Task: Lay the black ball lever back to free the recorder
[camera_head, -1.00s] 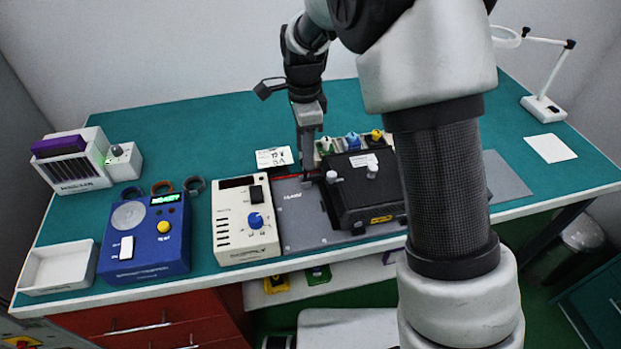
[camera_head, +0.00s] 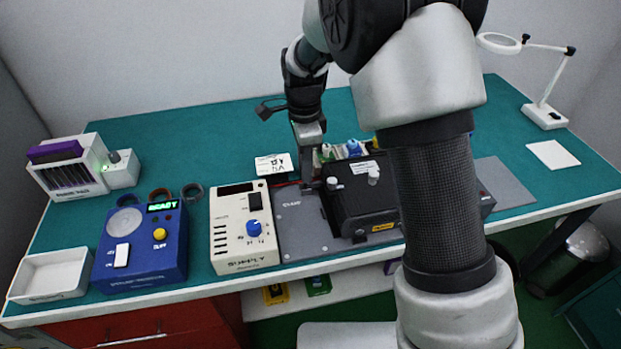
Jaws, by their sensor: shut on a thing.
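The recorder (camera_head: 362,207) is a black box with two pale knobs on top. It sits on a grey plate (camera_head: 299,228) at the middle of the bench, and my arm covers its right part. My gripper (camera_head: 311,183) points down at the recorder's left back edge and is shut. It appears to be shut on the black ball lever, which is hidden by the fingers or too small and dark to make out. I cannot tell the lever's angle.
A cream supply box (camera_head: 240,235) stands just left of the plate. Further left are a blue box (camera_head: 145,250) with a lit display and a white tray (camera_head: 50,277). A white card (camera_head: 273,164) and small coloured parts (camera_head: 353,148) lie behind.

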